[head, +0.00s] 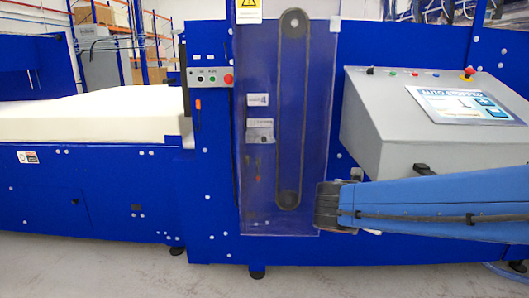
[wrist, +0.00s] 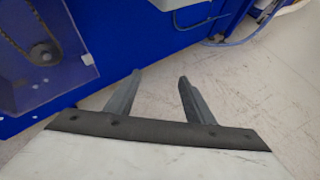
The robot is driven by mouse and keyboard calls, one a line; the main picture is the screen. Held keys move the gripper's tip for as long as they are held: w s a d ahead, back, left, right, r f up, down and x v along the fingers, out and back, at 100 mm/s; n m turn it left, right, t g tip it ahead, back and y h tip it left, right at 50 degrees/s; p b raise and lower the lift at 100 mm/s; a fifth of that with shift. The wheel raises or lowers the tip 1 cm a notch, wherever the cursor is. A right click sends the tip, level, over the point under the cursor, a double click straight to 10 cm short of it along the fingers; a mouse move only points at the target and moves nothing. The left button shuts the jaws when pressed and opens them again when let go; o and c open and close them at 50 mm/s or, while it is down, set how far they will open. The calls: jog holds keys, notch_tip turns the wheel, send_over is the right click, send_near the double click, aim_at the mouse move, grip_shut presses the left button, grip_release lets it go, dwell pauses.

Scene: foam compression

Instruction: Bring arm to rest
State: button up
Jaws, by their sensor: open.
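My gripper (wrist: 160,82) shows in the wrist view with its two grey fingers spread apart and nothing between them. It points over the pale floor beside the base of the blue machine. In the head view my blue arm reaches in from the right edge, in front of the machine and below the grey control console (head: 400,125). The gripper's fingers cannot be made out in the head view.
The blue foam machine (head: 100,195) fills most of the head view, with a white foam block (head: 90,118) on its left. A clear guard (head: 250,190) covers a belt drive. A small button panel (head: 208,77) is beside it. Bare floor (wrist: 245,90) lies ahead of the fingers.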

jog(key=s+d+f+m+g+y, duration=0.2)
jog(key=s+f+m, duration=0.1)
jog(key=s+m, duration=0.6)
jog(key=s+d+f+m+g+y, duration=0.2)
jog(key=s+d+f+m+y, duration=0.1)
jog(key=s+m, duration=0.55)
jog(key=s+a+m+y, duration=0.2)
jog(key=s+a+m, duration=0.2)
jog(key=m, duration=0.5)
jog(key=shift+s+m+t+y, duration=0.35)
jog(key=shift+s+t+y, duration=0.05)
jog(key=shift+f, duration=0.1)
